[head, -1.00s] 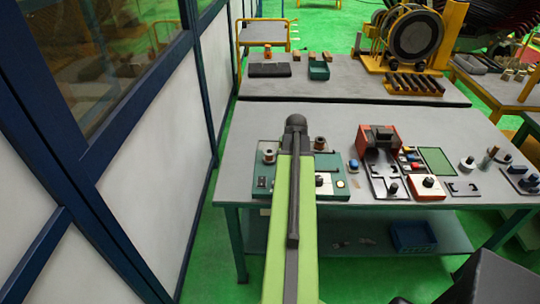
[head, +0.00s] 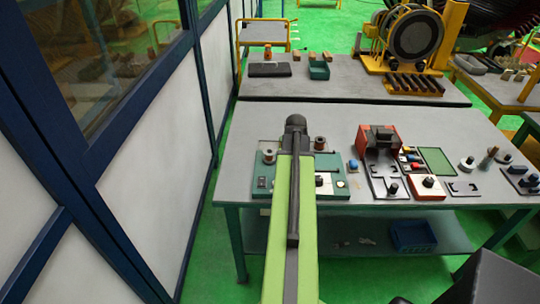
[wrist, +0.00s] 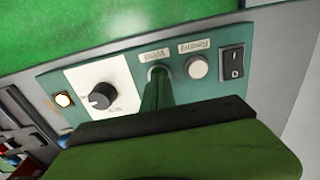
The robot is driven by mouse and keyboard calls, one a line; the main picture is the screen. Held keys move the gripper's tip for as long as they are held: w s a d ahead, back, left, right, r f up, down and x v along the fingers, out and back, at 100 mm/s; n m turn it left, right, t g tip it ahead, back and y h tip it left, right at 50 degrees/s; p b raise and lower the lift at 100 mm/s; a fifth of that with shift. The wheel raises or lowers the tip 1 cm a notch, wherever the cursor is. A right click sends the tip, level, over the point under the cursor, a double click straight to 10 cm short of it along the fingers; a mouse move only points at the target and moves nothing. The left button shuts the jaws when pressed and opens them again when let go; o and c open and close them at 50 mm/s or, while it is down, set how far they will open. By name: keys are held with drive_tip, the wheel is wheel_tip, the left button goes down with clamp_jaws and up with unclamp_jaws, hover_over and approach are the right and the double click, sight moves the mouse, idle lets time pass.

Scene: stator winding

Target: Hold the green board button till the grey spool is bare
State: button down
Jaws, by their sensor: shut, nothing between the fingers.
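The green board (head: 262,183) lies on the near bench, with its middle hidden behind my arm in the head view. Its control panel (wrist: 130,72) fills the middle of the wrist view. My gripper (wrist: 158,76) is shut and empty, its tips at the round button spot under an upside-down label. They cover most of that button, so I cannot tell its colour or how far it is pressed. Two small spools stand on the board, left (head: 269,154) and right (head: 320,143).
Beside my fingertips are a white button (wrist: 197,67) and a black rocker switch (wrist: 232,62). A black knob (wrist: 101,96) and a glowing lamp (wrist: 63,100) lie on the other side. A red-and-black fixture (head: 378,140) stands right of the board.

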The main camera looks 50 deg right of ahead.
wheel_tip(320, 180, up, 7)
drive_tip(key=p, duration=0.7)
idle(0.4)
